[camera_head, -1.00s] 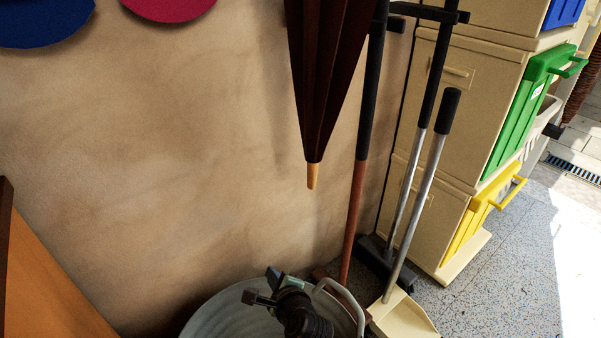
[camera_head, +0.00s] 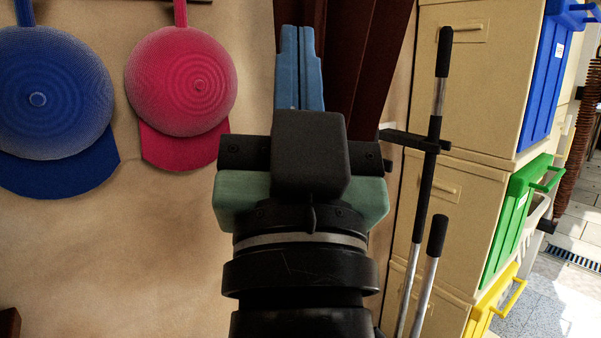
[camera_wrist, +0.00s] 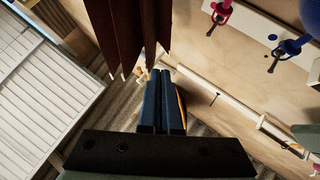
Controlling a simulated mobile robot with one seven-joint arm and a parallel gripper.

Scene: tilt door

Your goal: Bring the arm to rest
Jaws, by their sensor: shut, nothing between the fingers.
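My gripper (camera_head: 301,68) is raised in the middle of the head view, with its blue fingers pointing up and pressed together, nothing between them. It also shows in the wrist view (camera_wrist: 163,85), its two fingers side by side and shut. My black wrist and forearm fill the lower middle of the head view. Behind the fingers hangs a closed dark red umbrella (camera_head: 362,70), partly hidden by my gripper. It shows at the top of the wrist view too (camera_wrist: 127,35). I cannot tell whether the fingers touch it.
A blue cap (camera_head: 52,100) and a pink cap (camera_head: 182,85) hang on the wall at left. Beige bins with a blue lid (camera_head: 545,75), a green lid (camera_head: 512,220) and a yellow lid (camera_head: 492,305) stand at right. Long-handled tools (camera_head: 430,170) stand beside them.

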